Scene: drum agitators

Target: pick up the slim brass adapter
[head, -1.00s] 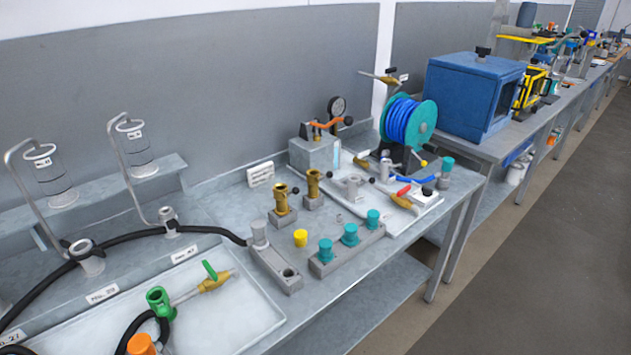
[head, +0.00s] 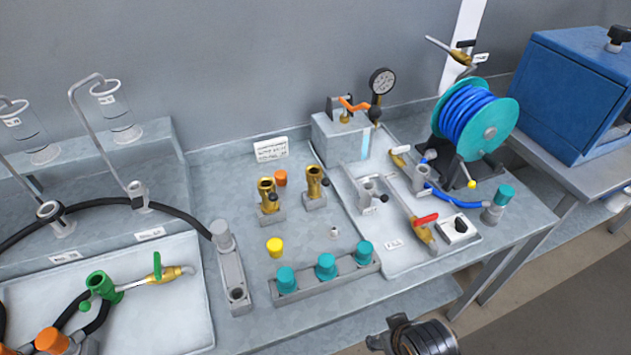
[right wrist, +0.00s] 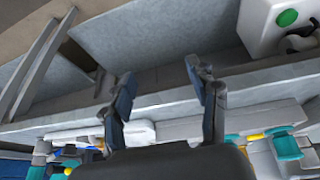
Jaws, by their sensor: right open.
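Two brass adapters stand upright in grey holder blocks in the middle of the bench in the head view. In the head view, part of my right arm's end shows at the bottom, off the bench's front edge and well apart from the adapters. My left gripper is not in view.
A grey block with teal caps (head: 325,267) stands in front of the adapters. A yellow cap (head: 275,247) and an orange cap (head: 281,178) are close by. A white board with valves (head: 440,262) lies to the right, near a blue hose reel (head: 480,125). A white tray (head: 190,325) is left.

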